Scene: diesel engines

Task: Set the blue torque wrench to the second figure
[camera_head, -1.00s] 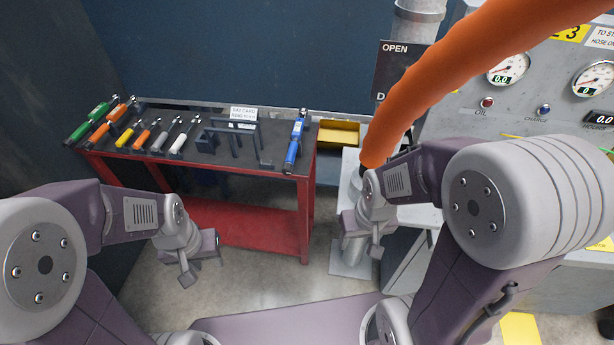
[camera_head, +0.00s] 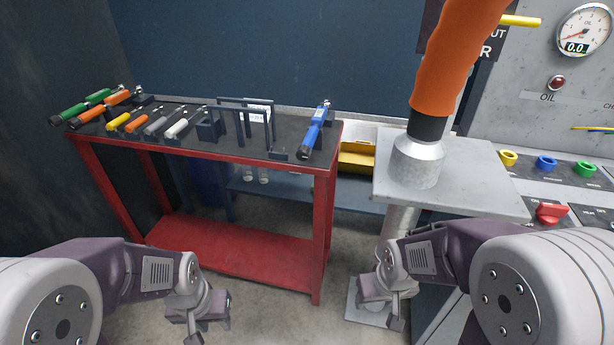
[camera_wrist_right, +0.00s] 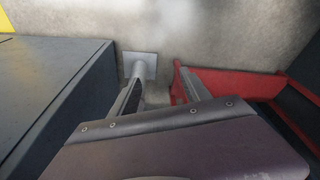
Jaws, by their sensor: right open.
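The blue torque wrench (camera_head: 315,130) lies at the right end of the red tool cart's dark top (camera_head: 235,146), its handle toward me and its head at the back edge. Its scale is too small to read. A small card (camera_head: 258,113) stands behind a dark frame left of the wrench; its text is not legible. My left gripper (camera_head: 208,318) hangs low in front of the cart, empty; its jaw gap does not show clearly. My right gripper (camera_head: 392,308) is low, right of the cart, away from the wrench. In the right wrist view its fingers (camera_wrist_right: 168,90) are apart with nothing between them.
Several other wrenches with green, orange, yellow and grey handles (camera_head: 130,118) lie on the cart's left half. A grey stand with a metal pipe fitting (camera_head: 418,160) and orange hose (camera_head: 455,60) stands right of the cart. A control panel (camera_head: 545,90) is at far right.

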